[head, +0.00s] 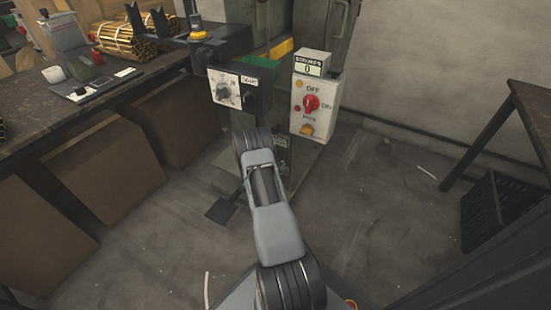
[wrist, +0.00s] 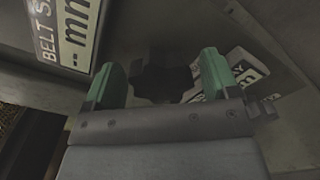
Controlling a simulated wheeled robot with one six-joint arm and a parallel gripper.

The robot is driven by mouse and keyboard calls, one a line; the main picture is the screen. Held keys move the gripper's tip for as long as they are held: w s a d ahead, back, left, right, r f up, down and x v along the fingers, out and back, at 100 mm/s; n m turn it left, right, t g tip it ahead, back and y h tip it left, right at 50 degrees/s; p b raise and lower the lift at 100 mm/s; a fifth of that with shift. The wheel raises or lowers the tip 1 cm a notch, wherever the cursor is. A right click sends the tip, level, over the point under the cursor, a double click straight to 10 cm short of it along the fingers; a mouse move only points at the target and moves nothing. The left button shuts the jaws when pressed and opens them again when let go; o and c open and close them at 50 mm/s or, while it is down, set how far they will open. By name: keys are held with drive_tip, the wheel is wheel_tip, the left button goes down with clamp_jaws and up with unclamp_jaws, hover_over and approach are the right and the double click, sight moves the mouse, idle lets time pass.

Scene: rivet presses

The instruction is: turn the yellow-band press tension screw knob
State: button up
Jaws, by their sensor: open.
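In the wrist view my gripper (wrist: 160,66) is open, with a green finger on each side. A dark, lobed knob (wrist: 166,82) shows between and beyond the fingers, against a grey surface. It looks like the tension screw knob, and I cannot tell whether a finger touches it. In the head view my arm reaches to the lower body of the green-grey press (head: 318,25), and my gripper and that knob are hidden there. I cannot make out a yellow band around the press.
A "BELT S..." plate (wrist: 76,30) is at upper left in the wrist view. A dial box (head: 224,88) and switch box (head: 309,105) stand close above my arm. A workbench (head: 60,110) is at left, a black crate (head: 485,210) at right. Floor between is mostly clear.

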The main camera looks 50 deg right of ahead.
drive_tip(key=p+v, duration=0.3)
drive_tip(key=v, duration=1)
drive_tip(key=shift+a+p, duration=0.2)
drive_tip(key=shift+p, duration=0.15)
